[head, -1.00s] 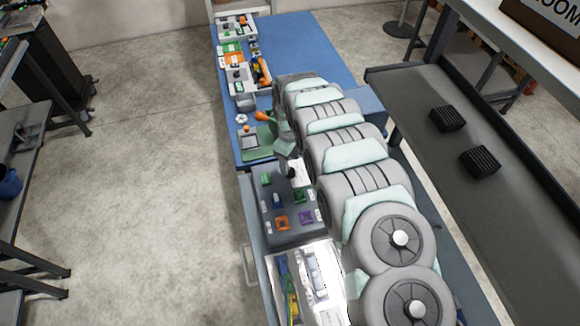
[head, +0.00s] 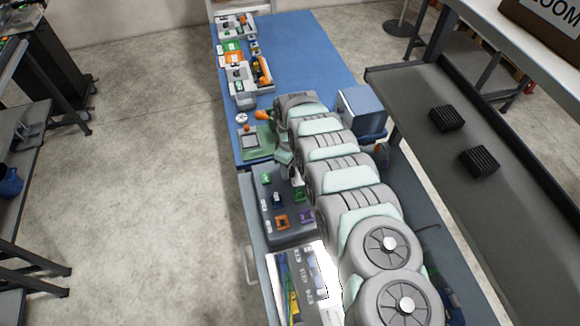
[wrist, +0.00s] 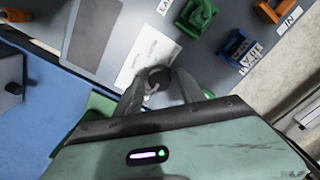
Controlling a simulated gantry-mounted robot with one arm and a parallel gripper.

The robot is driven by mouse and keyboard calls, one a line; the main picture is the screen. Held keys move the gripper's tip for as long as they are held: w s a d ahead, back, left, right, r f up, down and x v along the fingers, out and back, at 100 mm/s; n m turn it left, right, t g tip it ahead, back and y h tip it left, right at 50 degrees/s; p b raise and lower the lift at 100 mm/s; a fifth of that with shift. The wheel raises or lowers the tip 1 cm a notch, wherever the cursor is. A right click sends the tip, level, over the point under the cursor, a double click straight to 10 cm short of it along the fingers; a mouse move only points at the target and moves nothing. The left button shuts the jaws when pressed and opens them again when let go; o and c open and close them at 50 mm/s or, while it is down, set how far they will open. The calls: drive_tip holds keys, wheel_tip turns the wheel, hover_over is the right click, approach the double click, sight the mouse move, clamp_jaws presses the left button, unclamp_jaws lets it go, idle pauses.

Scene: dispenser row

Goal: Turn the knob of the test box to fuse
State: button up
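The test box (head: 290,232) is a dark grey panel below the blue table in the head view, with green, blue, orange and purple connectors. In the wrist view its grey face (wrist: 205,62) fills the upper part. A dark round knob (wrist: 158,76) sits there by a white label plate (wrist: 136,62). My gripper (wrist: 160,84) is open, with one fingertip on each side of the knob. I cannot tell whether the fingers touch it. The label words near the knob are too small to read. In the head view my arm hides the knob and fingertips.
Green (wrist: 196,16), blue (wrist: 234,48) and orange (wrist: 272,10) connectors stand close to my gripper. A green board (head: 262,142) lies on the blue table beyond the box. A blue-grey box (head: 362,112) stands right of my arm. A silver tray (head: 275,290) lies nearer.

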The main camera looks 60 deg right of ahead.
clamp_jaws()
idle(0.5)
drive_tip(key=m, duration=0.4)
drive_tip(key=shift+w+a+f, duration=0.1)
drive_tip(key=shift+m+b, duration=0.7)
drive_tip(key=shift+m, duration=1.6)
drive_tip(key=shift+o, duration=1.1)
unclamp_jaws()
